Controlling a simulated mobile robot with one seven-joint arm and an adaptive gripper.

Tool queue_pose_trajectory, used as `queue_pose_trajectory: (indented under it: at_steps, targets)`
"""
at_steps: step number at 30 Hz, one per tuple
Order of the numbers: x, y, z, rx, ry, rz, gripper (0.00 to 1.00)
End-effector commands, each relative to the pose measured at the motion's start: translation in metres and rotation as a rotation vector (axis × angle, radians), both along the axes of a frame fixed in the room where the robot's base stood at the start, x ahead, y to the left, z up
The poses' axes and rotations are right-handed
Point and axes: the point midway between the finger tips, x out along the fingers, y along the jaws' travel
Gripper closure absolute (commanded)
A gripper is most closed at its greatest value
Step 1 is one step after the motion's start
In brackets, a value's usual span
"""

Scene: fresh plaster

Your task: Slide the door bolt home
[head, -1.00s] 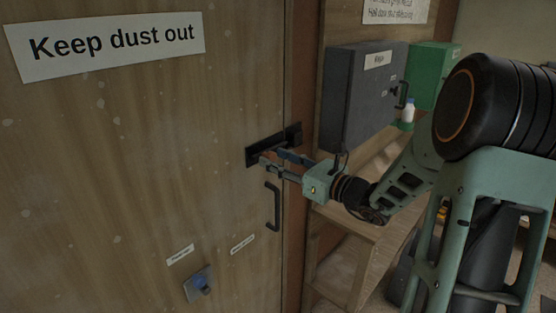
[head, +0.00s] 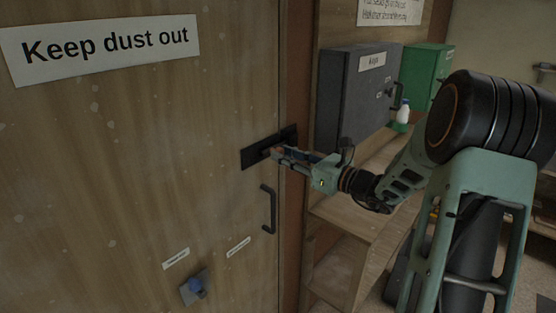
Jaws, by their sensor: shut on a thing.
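The black door bolt (head: 254,154) is mounted on the wooden door (head: 120,200), near its right edge beside the frame. My gripper (head: 277,153) is at the bolt, its fingers shut on a part of it. The fingers cover that part, so the held piece and how far the bolt reaches towards the frame cannot be made out. The black plate shows to the left of the fingers and above them.
A black door handle (head: 269,209) is below the bolt. A blue knob (head: 195,287) sits low on the door. Right of the frame are a dark grey key box (head: 345,100), a green box (head: 428,72), a small white bottle (head: 403,113) and a wooden shelf (head: 345,213).

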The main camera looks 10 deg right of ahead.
Motion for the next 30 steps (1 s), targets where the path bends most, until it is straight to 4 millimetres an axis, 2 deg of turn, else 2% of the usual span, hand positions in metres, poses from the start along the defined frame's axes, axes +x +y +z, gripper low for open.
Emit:
queue_pose_trajectory:
  at_steps: [10, 11, 15, 25, 30]
  targets:
    - [0.003, -0.006, 0.001, -0.001, -0.002, -0.007, 1.0]
    - [0.003, -0.006, 0.001, -0.001, -0.002, -0.008, 0.73]
    - [0.003, -0.006, 0.001, -0.001, -0.002, -0.007, 0.59]
    - [0.0, -0.006, 0.0, -0.001, 0.0, -0.005, 0.59]
    - [-0.019, -0.021, 0.001, -0.001, 0.0, -0.008, 0.59]
